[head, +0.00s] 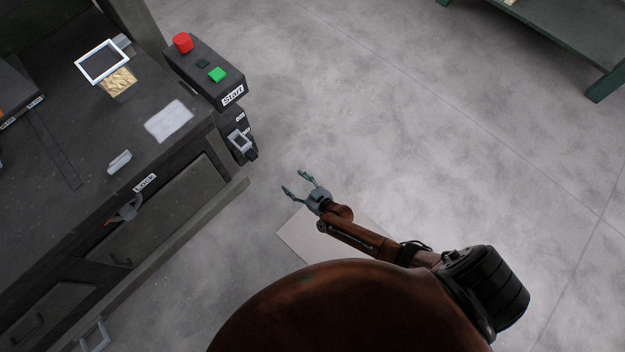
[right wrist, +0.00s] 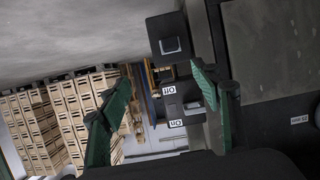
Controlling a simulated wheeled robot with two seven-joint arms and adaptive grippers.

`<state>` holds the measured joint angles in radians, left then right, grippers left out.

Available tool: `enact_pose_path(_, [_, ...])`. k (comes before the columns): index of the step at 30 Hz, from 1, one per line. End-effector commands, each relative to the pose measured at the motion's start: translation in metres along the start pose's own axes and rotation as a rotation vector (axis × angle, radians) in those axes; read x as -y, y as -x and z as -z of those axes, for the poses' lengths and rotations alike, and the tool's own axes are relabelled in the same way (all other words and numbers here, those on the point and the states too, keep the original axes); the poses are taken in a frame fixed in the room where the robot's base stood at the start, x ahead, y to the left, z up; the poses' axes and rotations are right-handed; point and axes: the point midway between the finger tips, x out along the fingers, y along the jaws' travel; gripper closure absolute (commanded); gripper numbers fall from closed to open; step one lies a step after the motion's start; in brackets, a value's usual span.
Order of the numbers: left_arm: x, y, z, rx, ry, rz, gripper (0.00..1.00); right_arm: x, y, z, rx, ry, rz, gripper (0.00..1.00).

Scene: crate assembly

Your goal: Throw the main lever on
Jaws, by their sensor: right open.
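The main lever's dark box (head: 236,122), with small white labels, is on the right end of the workbench, below the Start button box. A grey-framed part with a dark end, apparently the lever (head: 241,141), sticks out from it. In the right wrist view the labelled box (right wrist: 183,104) shows between the fingers, with a black block with a grey square face (right wrist: 168,38) above it. My right gripper (head: 302,181) is open and empty, right of and below the lever, apart from it. It shows in the right wrist view too (right wrist: 158,80). My left gripper is not in view.
The Start box (head: 207,68) carries red and green buttons. The workbench (head: 65,150) holds a white-framed item (head: 102,62) and a pale sheet (head: 169,121). A "Lock" label (head: 145,183) is on its front. Stacked wooden crates (right wrist: 65,115) stand beyond. Floor around my right gripper is mostly clear.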

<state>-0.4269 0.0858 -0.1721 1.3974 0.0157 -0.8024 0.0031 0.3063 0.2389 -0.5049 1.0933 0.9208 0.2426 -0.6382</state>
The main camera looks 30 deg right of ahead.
Motion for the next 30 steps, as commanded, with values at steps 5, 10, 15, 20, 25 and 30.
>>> enact_pose_path(5, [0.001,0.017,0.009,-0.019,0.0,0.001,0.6,-0.005,0.025,-0.018,0.062,-0.002,-0.003,0.42])
enact_pose_path(10, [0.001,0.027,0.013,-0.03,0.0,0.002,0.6,-0.008,0.045,-0.035,0.112,-0.003,-0.005,0.42])
enact_pose_path(15, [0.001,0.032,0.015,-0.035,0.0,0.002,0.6,-0.009,0.056,-0.046,0.142,-0.005,-0.005,0.42])
enact_pose_path(20, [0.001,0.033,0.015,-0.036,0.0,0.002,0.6,-0.009,0.059,-0.051,0.152,-0.006,-0.006,0.42])
enact_pose_path(25, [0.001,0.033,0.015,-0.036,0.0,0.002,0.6,-0.009,0.059,-0.051,0.152,-0.007,-0.006,0.42])
enact_pose_path(30, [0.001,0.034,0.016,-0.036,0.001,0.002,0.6,-0.003,0.068,-0.061,0.179,-0.018,0.007,0.51])
